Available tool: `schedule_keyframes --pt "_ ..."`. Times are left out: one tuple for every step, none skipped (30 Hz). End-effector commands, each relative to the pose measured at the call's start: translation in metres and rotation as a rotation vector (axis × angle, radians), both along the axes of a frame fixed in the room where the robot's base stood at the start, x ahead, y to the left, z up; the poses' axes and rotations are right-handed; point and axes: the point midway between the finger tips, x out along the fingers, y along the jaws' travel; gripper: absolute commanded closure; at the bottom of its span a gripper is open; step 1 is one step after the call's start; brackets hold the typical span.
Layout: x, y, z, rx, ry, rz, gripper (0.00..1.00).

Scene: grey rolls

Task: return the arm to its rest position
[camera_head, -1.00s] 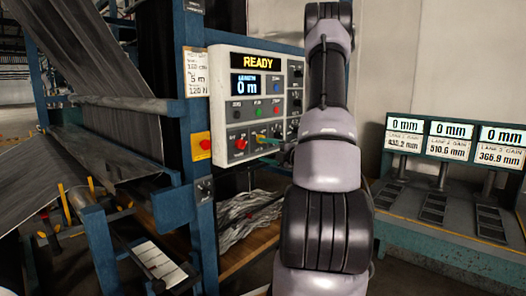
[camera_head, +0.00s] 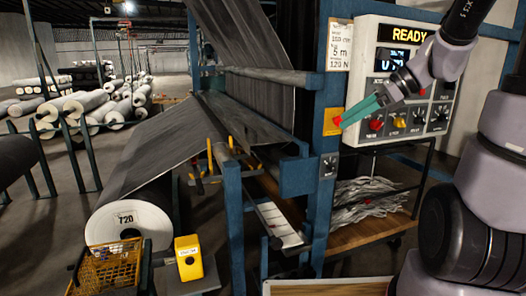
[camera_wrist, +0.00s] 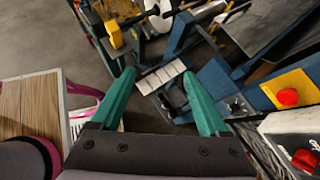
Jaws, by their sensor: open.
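My gripper (camera_head: 352,114) has teal fingers and hangs in front of the left part of the control panel (camera_head: 372,27), close to the yellow box with a red button (camera_head: 333,121) in the picture. Whether it touches anything there is not clear in the head view. My arm comes in from the right edge. In the wrist view my gripper (camera_wrist: 158,76) is open, its two fingers wide apart with nothing between them. The red button on its yellow plate (camera_wrist: 288,97) lies to the right of the fingers there.
A blue machine frame (camera_head: 322,190) stands beside the panel. Grey cloth feeds from a large roll (camera_head: 128,222) at left. A yellow basket (camera_head: 105,270) and a yellow box (camera_head: 188,257) are low in front. A wooden shelf (camera_head: 350,238) holds grey scraps. Open floor shows behind left.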

Motion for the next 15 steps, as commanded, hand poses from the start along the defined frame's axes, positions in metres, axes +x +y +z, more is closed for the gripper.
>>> schedule_keyframes --pt "-0.018 0.006 0.006 -0.125 -0.103 0.118 0.22" --pt "-0.027 0.007 0.008 -0.201 -0.163 0.188 0.22" --pt "-0.039 0.006 0.010 -0.300 -0.241 0.281 0.22" --pt "-0.046 0.006 0.012 -0.375 -0.301 0.349 0.22" --pt "-0.054 0.004 0.015 -0.449 -0.362 0.419 0.22" --pt "-0.062 0.001 0.019 -0.547 -0.440 0.509 0.22" --pt "-0.068 -0.002 0.022 -0.619 -0.497 0.574 0.22" --pt "-0.073 -0.004 0.025 -0.688 -0.553 0.636 0.22" --pt "-0.079 -0.008 0.030 -0.776 -0.621 0.715 0.22" --pt "-0.083 -0.011 0.034 -0.837 -0.668 0.767 0.22" --pt "-0.086 -0.014 0.038 -0.893 -0.712 0.816 0.22" --pt "-0.089 -0.018 0.043 -0.963 -0.763 0.873 0.22" --pt "-0.092 -0.020 0.046 -1.007 -0.796 0.910 0.22" --pt "-0.093 -0.022 0.050 -1.048 -0.825 0.942 0.22" --pt "-0.095 -0.024 0.053 -1.093 -0.855 0.979 0.22"
